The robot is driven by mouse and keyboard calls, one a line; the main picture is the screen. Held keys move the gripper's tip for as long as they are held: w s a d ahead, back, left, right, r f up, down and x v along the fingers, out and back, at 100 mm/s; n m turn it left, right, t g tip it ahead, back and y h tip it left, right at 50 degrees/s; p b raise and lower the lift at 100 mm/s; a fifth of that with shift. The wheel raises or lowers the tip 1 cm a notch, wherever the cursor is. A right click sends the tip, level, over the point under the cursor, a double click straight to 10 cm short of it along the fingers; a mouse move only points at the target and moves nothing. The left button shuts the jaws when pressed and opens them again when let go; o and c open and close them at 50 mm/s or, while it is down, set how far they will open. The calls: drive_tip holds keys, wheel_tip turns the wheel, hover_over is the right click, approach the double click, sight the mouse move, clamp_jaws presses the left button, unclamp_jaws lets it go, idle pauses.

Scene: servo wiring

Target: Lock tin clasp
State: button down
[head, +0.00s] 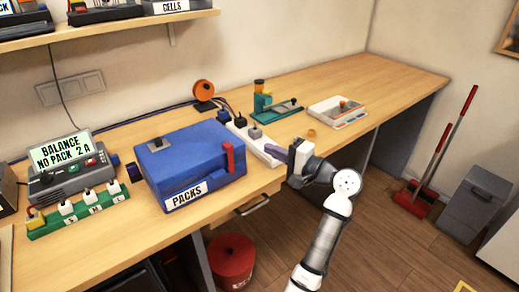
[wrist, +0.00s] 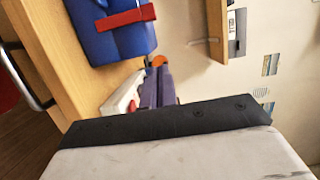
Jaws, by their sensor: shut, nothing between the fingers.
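A blue tin (head: 190,160) labelled PACKS stands on the bench with its lid down. Its red clasp (head: 229,157) is on the right part of the front. In the head view the clasp stands upright, its top at the lid's edge. In the wrist view the blue tin (wrist: 108,45) and red clasp (wrist: 125,17) show at the upper left. My gripper (head: 272,150) is to the right of the tin, apart from the clasp, over the white power strip. Its purple fingers (wrist: 157,88) are shut and hold nothing. Whether the clasp is latched cannot be told.
A white power strip (head: 262,146) lies right of the tin. A green-teal stand (head: 277,113) and a white tray (head: 338,112) are farther right. A balance charger (head: 65,172) and green plug board (head: 78,212) are at left. Bench space is free at the far right.

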drive_tip(key=shift+v, duration=1.55)
drive_tip(key=shift+w, duration=0.1)
